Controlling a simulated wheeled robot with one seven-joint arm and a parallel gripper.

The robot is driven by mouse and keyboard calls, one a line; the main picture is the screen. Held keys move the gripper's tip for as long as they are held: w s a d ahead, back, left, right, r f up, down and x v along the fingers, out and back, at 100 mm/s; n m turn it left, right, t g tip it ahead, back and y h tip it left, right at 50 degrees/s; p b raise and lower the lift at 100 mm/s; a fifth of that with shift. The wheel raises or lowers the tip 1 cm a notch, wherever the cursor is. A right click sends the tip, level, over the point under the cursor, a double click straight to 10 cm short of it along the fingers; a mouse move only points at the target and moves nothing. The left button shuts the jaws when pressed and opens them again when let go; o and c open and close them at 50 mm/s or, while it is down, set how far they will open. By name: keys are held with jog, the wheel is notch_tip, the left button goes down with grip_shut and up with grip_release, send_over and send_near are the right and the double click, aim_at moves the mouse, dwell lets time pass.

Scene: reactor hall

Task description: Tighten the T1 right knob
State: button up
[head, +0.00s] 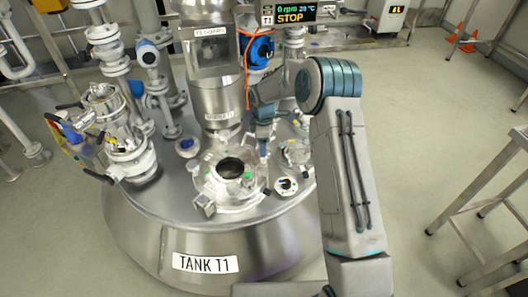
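Tank T1 (150,235) is a large steel vessel with a "TANK T1" label (205,263) on its front. On its top is a round port (210,190) with a dark opening in the middle and small fittings around its rim. A green spot (247,176) shows at the right of the opening. My gripper (264,154) points down at the right rear of the port's rim, by the fittings there. The right knob is too small and partly covered by my gripper to make out. I cannot tell whether my fingers touch anything or are closed.
A steel column (218,95) rises behind the port. A display (289,14) reads 0 rpm and STOP. Valves and pipes (125,150) crowd the left side. A steel stand (490,200) is at the right. Open floor (425,130) lies between it and the tank.

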jog(key=shift+r+n+p, duration=0.1)
jog(key=shift+n+p, duration=0.25)
jog(key=shift+n, duration=1.15)
notch_tip(320, 180, down, 6)
jog(key=b, duration=0.3)
